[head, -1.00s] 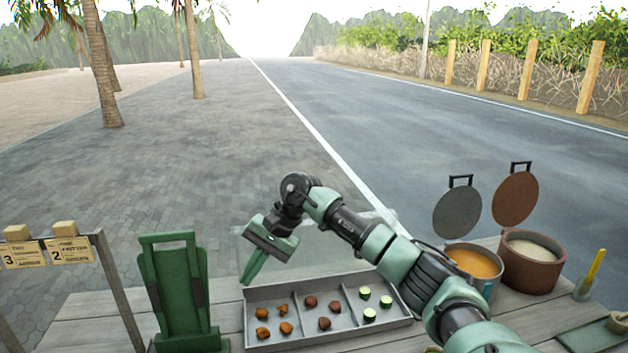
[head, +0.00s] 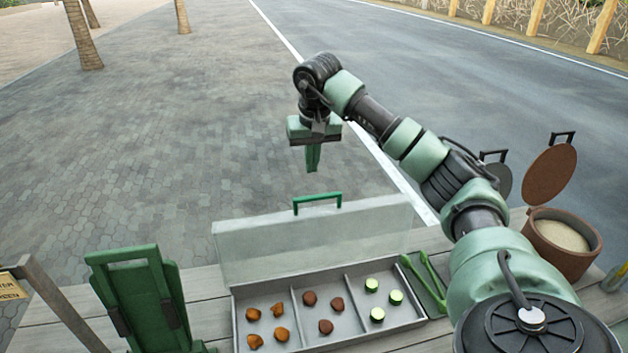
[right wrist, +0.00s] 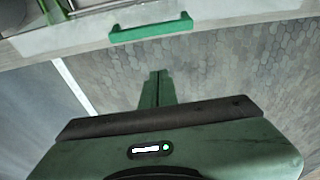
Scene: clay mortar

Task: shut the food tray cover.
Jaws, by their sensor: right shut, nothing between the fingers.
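The food tray (head: 340,338) stands on the wooden counter, with three compartments holding brown and green food pieces. Its clear cover (head: 315,240) stands open and upright at the tray's far edge. A green handle (head: 317,203) is on the cover's top edge; it also shows in the right wrist view (right wrist: 151,31). My right gripper (head: 312,168) is shut and empty, fingers pointing down, above and beyond the handle and apart from it. In the right wrist view the shut fingers (right wrist: 157,75) are below the handle in the picture. My left gripper is not in view.
A green stand (head: 135,295) is left of the tray. Green tongs (head: 425,278) lie right of it. A brown pot (head: 562,240) with its lid raised stands at the right, partly beside my arm. Open paving lies beyond the counter.

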